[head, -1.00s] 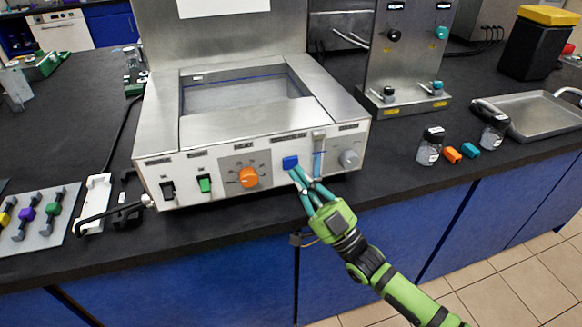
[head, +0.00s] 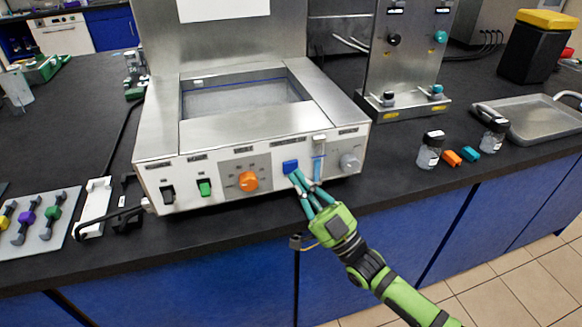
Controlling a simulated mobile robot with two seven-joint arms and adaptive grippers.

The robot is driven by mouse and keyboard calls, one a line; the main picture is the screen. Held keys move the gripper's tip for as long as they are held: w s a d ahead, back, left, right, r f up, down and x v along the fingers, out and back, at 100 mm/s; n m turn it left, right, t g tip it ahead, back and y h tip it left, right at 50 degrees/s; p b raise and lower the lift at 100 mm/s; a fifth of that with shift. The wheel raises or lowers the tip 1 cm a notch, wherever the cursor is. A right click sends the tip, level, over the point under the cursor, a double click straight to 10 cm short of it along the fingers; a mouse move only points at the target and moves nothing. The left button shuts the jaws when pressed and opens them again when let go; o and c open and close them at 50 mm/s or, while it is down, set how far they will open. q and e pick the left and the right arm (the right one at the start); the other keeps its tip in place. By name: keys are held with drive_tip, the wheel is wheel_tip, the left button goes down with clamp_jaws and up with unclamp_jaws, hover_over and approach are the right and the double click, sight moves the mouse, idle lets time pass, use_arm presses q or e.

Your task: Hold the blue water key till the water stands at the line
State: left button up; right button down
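The bath (head: 157,122) is a steel box with an open basin on top. A thin blue line (head: 240,80) runs along the basin's back inner wall, just above a grey surface. The blue water key (head: 290,166) is on the white front panel, right of the orange knob (head: 248,181). A narrow upright gauge (head: 318,168) with a blue column is right of the key. My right gripper (head: 296,177) has its teal fingers brought together, with the tips at the key's lower edge; they seem to touch it. Nothing shows between them. My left gripper is out of view.
A black switch (head: 168,193) and a green switch (head: 204,188) are left of the knob. A plate with coloured pieces (head: 62,236) lies at left.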

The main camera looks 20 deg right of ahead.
idle(0.4)
drive_tip(key=shift+w, duration=0.45)
drive_tip(key=shift+w+b, duration=0.35)
drive_tip(key=shift+b, duration=0.1)
idle(6.7)
